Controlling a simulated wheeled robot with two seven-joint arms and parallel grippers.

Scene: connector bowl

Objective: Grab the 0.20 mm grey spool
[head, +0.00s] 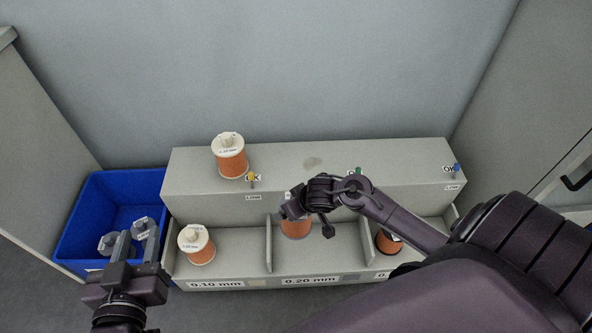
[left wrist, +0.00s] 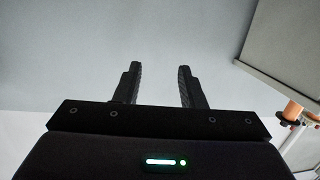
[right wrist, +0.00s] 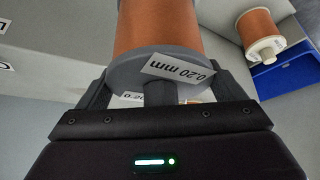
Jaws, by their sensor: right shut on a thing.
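The 0.20 mm grey spool (head: 295,228), with orange-brown wire, is in the middle compartment of the rack, partly hidden by my right gripper (head: 293,207). In the right wrist view the spool (right wrist: 158,30) shows its grey flange and a "0.20 mm" label. My right gripper (right wrist: 158,95) is shut on the spool's grey end knob. My left gripper (head: 137,238) is open and empty, in front of the blue bin in the head view. Its two spread fingers (left wrist: 158,85) also show in the left wrist view.
The rack (head: 225,270) has low dividers. A white-flanged spool (head: 198,250) sits in its 0.10 mm compartment, another (head: 229,160) on the upper ledge. A dark-flanged spool (head: 388,243) sits at right, partly behind my right arm. A blue bin (head: 75,225) stands at left.

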